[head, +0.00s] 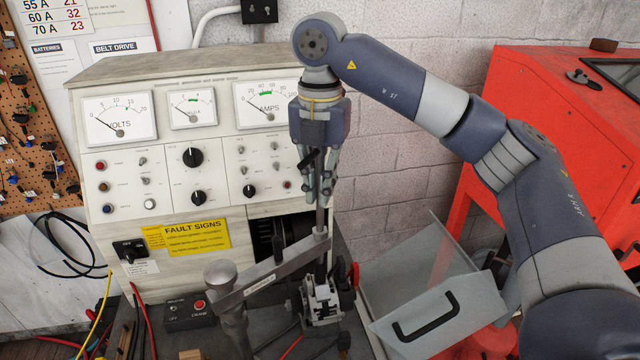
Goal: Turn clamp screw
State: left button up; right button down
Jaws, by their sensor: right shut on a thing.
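My right gripper (320,198) points straight down in front of the test bench and is shut around the upper end of the clamp screw (320,219). The screw is a thin upright metal rod; its top is hidden between the fingers. It meets the end of a grey metal clamp arm (274,272), which runs down left to a thick post with a round head (221,275). Below the arm's end sits a metal part with dark pieces (322,300), likely the alternator. Whether the screw touches it is unclear. My left gripper is out of view.
The test bench (120,75) with dials, knobs and a yellow fault-signs label stands close behind. A clear guard with a black handle (426,315) is at lower right, near a red cabinet (560,110). A small switch box (188,312) and cables lie at lower left.

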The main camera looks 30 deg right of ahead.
jog(key=shift+r, duration=0.2)
jog(key=c, duration=1.6)
grip_release()
jog(key=shift+w, duration=0.1)
jog(key=shift+c, duration=0.2)
jog(key=shift+f, duration=0.1)
jog(key=shift+r, duration=6.05)
